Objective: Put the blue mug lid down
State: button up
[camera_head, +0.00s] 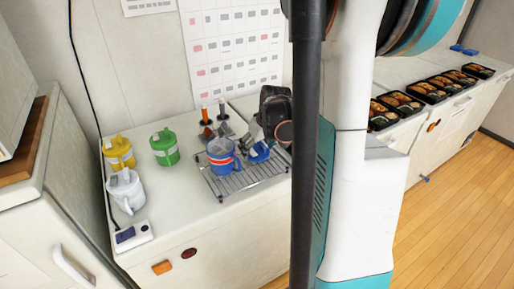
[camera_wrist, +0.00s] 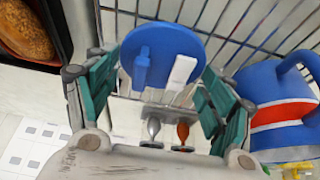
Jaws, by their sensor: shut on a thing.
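The blue mug lid (camera_wrist: 165,42) is a round blue disc with a small blue knob. In the wrist view it lies between the teal pads of my gripper (camera_wrist: 162,92), with the wire rack behind it. In the head view the lid (camera_head: 259,152) shows just below my gripper (camera_head: 257,140), over the right part of the rack. I cannot tell whether it touches the rack. My gripper is shut on the lid. The blue mug (camera_head: 221,156), with an orange and white band, stands on the rack left of the lid. In the wrist view the mug (camera_wrist: 285,110) is at the right.
The wire rack (camera_head: 233,187) lies on the white counter. Yellow (camera_head: 119,153), green (camera_head: 165,147) and white (camera_head: 125,188) mugs stand to the left. Small upright items (camera_head: 222,110) stand behind the rack. Several bento trays (camera_head: 432,92) line the right counter.

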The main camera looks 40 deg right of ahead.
jog(key=shift+f, duration=0.1)
jog(key=o, duration=1)
jog(key=shift+s+r, duration=0.1)
jog(key=shift+r, duration=0.3)
jog(key=p+v, duration=0.4)
jog(key=v, duration=0.7)
jog(key=shift+s+r, duration=0.1)
jog(key=shift+r, duration=0.15)
